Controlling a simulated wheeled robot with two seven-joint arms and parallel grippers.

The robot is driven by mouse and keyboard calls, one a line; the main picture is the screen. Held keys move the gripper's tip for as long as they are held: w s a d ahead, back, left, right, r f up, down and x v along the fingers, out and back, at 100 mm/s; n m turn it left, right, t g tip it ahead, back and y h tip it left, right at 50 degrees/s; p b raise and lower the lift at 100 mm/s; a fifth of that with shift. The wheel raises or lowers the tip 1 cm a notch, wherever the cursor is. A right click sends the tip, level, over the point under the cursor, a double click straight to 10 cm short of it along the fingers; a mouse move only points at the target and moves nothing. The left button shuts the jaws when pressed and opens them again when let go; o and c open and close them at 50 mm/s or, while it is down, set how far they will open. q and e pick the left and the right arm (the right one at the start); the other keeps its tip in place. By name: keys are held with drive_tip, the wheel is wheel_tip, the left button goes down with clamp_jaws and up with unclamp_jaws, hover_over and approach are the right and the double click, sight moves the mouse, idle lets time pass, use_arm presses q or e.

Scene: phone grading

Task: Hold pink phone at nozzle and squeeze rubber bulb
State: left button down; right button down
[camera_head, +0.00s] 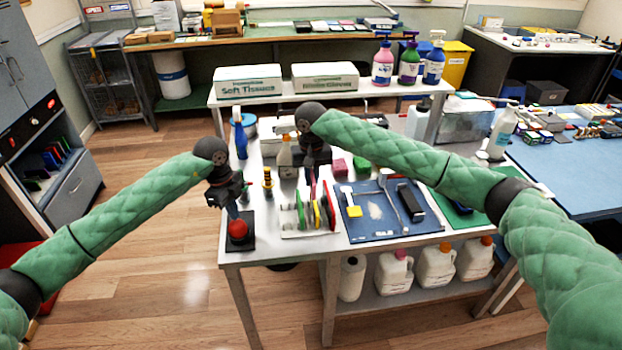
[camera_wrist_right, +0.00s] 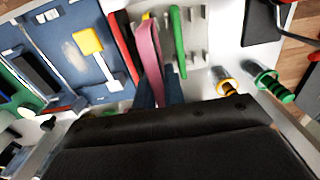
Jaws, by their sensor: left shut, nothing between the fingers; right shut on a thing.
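My right gripper (camera_head: 314,180) is shut on the pink phone (camera_wrist_right: 150,52), which stands edge-on between its fingers (camera_wrist_right: 158,92) in the right wrist view. The phone is at a white slotted rack (camera_head: 289,227); I cannot tell whether it still touches the slots. The red rubber bulb (camera_head: 237,228) sits on a black base (camera_head: 240,246) at the table's front left corner. My left gripper (camera_head: 233,209) is shut and empty, pointing down just above the bulb; contact is unclear. I cannot clearly make out the nozzle.
Green (camera_head: 300,211) and red (camera_head: 330,208) phones stand in the rack beside the pink one. A yellow-and-black handled tool (camera_head: 267,181) stands behind it. A blue mat (camera_head: 365,232) with a brush and other tools lies to the right. A blue bottle (camera_head: 240,140) stands behind the left gripper.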

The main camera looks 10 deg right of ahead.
sight(236, 224)
idle(0.4)
use_arm(q)
drive_tip(key=shift+f, duration=0.45)
drive_tip(key=shift+f, duration=0.1)
drive_tip(key=shift+f, duration=0.1)
drive_tip(key=shift+s+f, duration=0.2)
drive_tip(key=shift+f, duration=0.35)
drive_tip(key=shift+s+f, duration=0.15)
drive_tip(key=shift+f, duration=0.35)
drive_tip(key=shift+r, duration=0.15)
drive_tip(key=shift+w+r, duration=0.2)
drive_tip(key=shift+r, duration=0.6)
drive_tip(key=shift+r, duration=0.15)
